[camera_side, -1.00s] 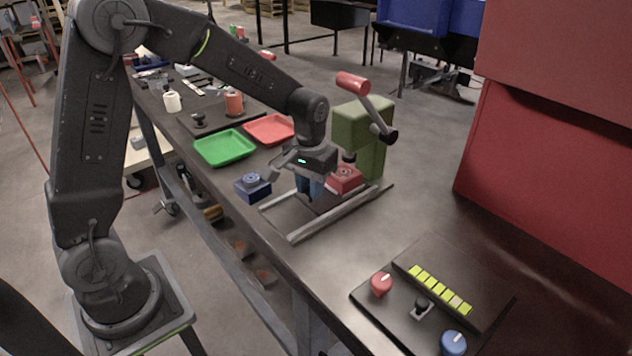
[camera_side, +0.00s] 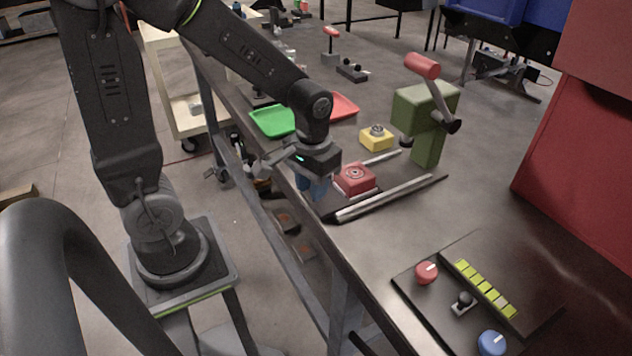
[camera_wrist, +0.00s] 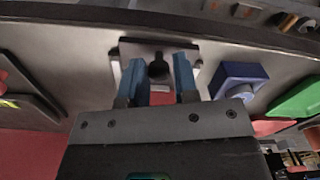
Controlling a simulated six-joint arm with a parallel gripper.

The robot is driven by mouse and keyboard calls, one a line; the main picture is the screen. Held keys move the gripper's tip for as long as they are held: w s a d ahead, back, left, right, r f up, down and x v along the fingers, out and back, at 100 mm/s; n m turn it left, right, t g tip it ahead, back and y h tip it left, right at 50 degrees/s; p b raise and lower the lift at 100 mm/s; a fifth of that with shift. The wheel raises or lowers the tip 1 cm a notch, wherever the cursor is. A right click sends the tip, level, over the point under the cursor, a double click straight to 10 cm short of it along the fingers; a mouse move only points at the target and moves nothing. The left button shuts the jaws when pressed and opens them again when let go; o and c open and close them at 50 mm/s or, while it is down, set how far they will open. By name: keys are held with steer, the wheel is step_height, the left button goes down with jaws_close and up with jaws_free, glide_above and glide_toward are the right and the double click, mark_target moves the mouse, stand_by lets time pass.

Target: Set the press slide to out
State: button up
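The press has a green frame (camera_side: 428,125) and a red-handled lever (camera_side: 422,66). A red block (camera_side: 355,179) sits at the front end of the slide rails (camera_side: 385,198), well clear of the press column. My gripper (camera_side: 315,190) is low at the table's front edge, just in front of the red block. In the wrist view, its blue fingers (camera_wrist: 161,72) stand on either side of a dark knob (camera_wrist: 158,68) on the slide's plate. A narrow gap shows beside the knob, so the fingers look open around it. The arm hides part of the slide in the side view.
A yellow block (camera_side: 377,138) stands behind the rails. A green tray (camera_side: 272,122) and a red tray (camera_side: 343,106) lie behind my wrist. A control panel (camera_side: 440,293) with knobs is at the front right.

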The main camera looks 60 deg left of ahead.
steer(key=o, duration=0.3)
steer(key=shift+o, duration=0.2)
step_height(320, 180, up, 14)
stand_by(0.4)
steer(key=shift+f, duration=0.1)
steer(key=s+d+m+t, duration=0.3)
steer(key=s+t, duration=0.2)
steer(key=s, duration=0.2)
steer(key=shift+s+f+m+t, duration=0.2)
steer(key=shift+m+t, duration=0.1)
